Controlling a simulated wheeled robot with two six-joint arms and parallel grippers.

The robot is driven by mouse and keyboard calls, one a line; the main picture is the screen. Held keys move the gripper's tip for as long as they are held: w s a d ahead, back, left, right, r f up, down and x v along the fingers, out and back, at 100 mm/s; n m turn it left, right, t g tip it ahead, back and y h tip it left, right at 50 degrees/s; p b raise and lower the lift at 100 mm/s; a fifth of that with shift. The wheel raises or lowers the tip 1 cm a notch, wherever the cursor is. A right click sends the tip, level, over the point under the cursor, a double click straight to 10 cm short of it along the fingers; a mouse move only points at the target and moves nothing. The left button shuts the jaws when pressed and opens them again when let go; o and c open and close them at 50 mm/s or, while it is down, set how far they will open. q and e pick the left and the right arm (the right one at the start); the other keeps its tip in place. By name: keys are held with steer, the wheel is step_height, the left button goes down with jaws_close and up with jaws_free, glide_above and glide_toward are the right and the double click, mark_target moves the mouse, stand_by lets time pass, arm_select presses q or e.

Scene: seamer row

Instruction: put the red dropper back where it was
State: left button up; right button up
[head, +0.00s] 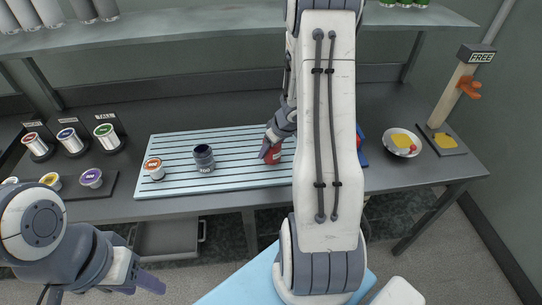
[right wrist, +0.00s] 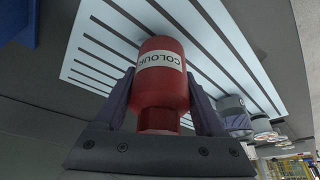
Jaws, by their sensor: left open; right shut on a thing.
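The red dropper (right wrist: 162,75) is a red bottle with a white "COLOUR" label, filling the middle of the right wrist view. My right gripper (right wrist: 163,105) is shut on it, one finger on each side. In the head view the dropper (head: 273,155) shows below my right gripper (head: 272,144), over the right part of the pale slatted mat (head: 225,181). I cannot tell whether it touches the mat. My left gripper (head: 150,283) is open and empty at the lower left, in front of the bench.
Lidded pots sit in a dark rack (head: 103,187) at left. My right arm partly hides a blue item (head: 363,157). A shelf (head: 200,40) runs above.

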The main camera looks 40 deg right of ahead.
arm_select(q)
steer(key=shift+f, duration=0.75)
arm_select(e)
steer(key=shift+f, duration=0.85)
steer(key=shift+f+b, duration=0.2)
steer(key=shift+b, duration=0.2)
steer(key=o, duration=1.5)
steer(key=shift+r, duration=0.1)
